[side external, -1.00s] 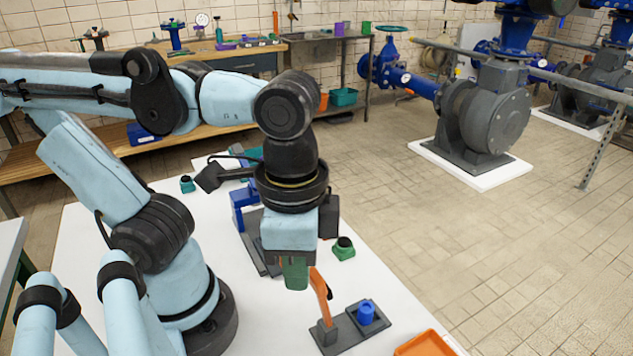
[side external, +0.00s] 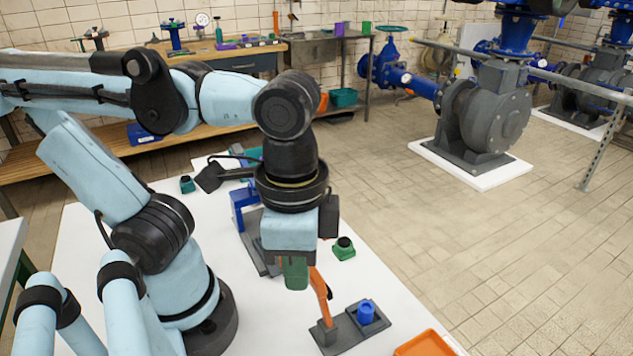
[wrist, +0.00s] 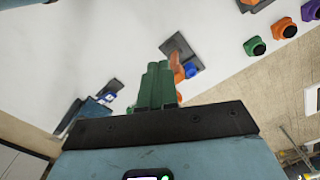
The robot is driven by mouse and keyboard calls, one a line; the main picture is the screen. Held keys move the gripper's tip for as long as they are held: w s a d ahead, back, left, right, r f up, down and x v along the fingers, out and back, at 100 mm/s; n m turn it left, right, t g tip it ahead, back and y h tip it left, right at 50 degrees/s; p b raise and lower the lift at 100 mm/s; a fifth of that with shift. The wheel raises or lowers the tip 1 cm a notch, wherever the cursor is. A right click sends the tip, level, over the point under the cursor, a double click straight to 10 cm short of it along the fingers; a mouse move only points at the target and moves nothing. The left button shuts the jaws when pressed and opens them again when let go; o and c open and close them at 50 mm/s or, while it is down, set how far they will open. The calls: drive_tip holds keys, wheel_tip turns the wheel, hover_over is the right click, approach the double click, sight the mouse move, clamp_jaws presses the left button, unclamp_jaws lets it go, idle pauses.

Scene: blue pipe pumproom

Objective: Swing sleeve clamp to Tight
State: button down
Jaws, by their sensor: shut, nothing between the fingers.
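The sleeve clamp stands on a dark grey base plate (side external: 347,335) near the front of the white table. Its orange lever (side external: 321,288) rises from a grey pivot block and leans up toward my gripper. A blue cylinder (side external: 366,312) sits upright on the same plate, right of the lever. My gripper (side external: 295,274) has green fingers, shut and empty, pointing down just left of the lever's upper end. I cannot tell whether they touch it. In the wrist view the green fingers (wrist: 157,86) partly hide the orange lever (wrist: 176,62), with the base plate (wrist: 174,46) beyond. No Tight mark is legible.
An orange tray (side external: 425,345) lies right of the plate. A green block with a black knob (side external: 344,248) stands behind. A blue fixture (side external: 243,203) is at the back left of my gripper. The table (side external: 270,322) is bare left of the clamp.

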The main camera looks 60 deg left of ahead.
drive_tip(key=shift+f, duration=0.1)
drive_tip(key=shift+f, duration=1.75)
drive_tip(key=shift+w, duration=5.25)
wheel_tip(320, 180, up, 6)
drive_tip(key=s, duration=0.2)
drive_tip(key=shift+r, duration=0.15)
drive_tip(key=w+a+f+n+t, duration=0.2)
drive_tip(key=w+a+n+t, duration=0.1)
drive_tip(key=a, duration=0.3)
drive_tip(key=w+a+f+n+t, duration=0.3)
drive_tip(key=a+t, duration=0.1)
drive_tip(key=a, duration=0.2)
drive_tip(key=shift+a+f, duration=0.2)
drive_tip(key=shift+a, duration=0.05)
